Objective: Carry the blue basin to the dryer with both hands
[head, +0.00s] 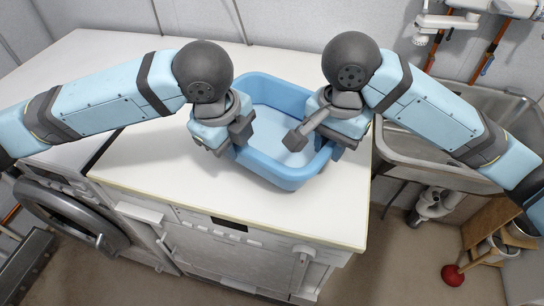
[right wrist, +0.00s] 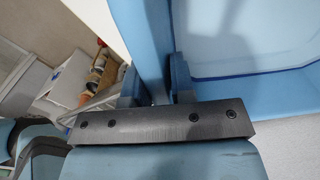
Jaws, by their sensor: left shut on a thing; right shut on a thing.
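The blue basin (head: 290,174) is on or just above the white countertop in the head view; I cannot tell whether it touches. It looks empty inside. My left gripper (head: 236,150) is shut on the basin's left rim. My right gripper (head: 326,150) is shut on its right rim; the arms hide parts of both sides. In the right wrist view the right gripper's fingers (right wrist: 157,90) pinch the basin's wall (right wrist: 152,35). A front-loading machine with a round door (head: 75,218), perhaps the dryer, stands at the lower left.
The white countertop (head: 150,170) is clear to the left of the basin. A metal sink (head: 425,150) adjoins it on the right. Walls close off the back.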

